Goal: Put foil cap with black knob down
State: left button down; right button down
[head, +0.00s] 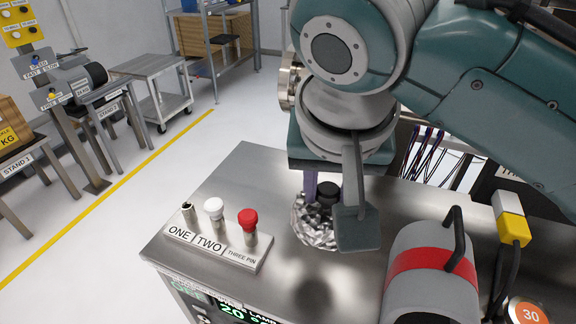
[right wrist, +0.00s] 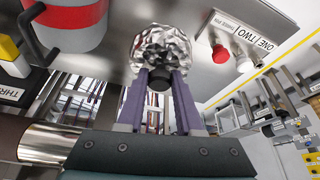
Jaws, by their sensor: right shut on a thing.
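The foil cap (head: 313,226) is a crinkled silver disc with a black knob (head: 327,193) on top. In the head view it is at the steel bench top (head: 215,195), right of the pin block. My right gripper (head: 334,200) is over it, with its fingers around the black knob and shut on it. In the right wrist view the foil cap (right wrist: 162,50) shows beyond the purple fingers (right wrist: 160,88), with the knob between them. Whether the foil touches the bench top is hard to tell. My left gripper is not in view.
A block labelled ONE, TWO and THREE PIN (head: 215,240) has a white-topped and a red-topped pin (head: 248,220). A grey canister with a red band (head: 425,270) stands close on the right. A yellow-and-white block (head: 512,220) is farther right. Bench space at front centre is clear.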

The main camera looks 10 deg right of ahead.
aim_at(325, 218)
notch_tip(325, 218, down, 6)
jog(key=shift+f+b, duration=0.15)
jog(key=shift+b, duration=0.2)
jog(key=shift+f+b, duration=0.4)
jog(key=shift+f, duration=1.5)
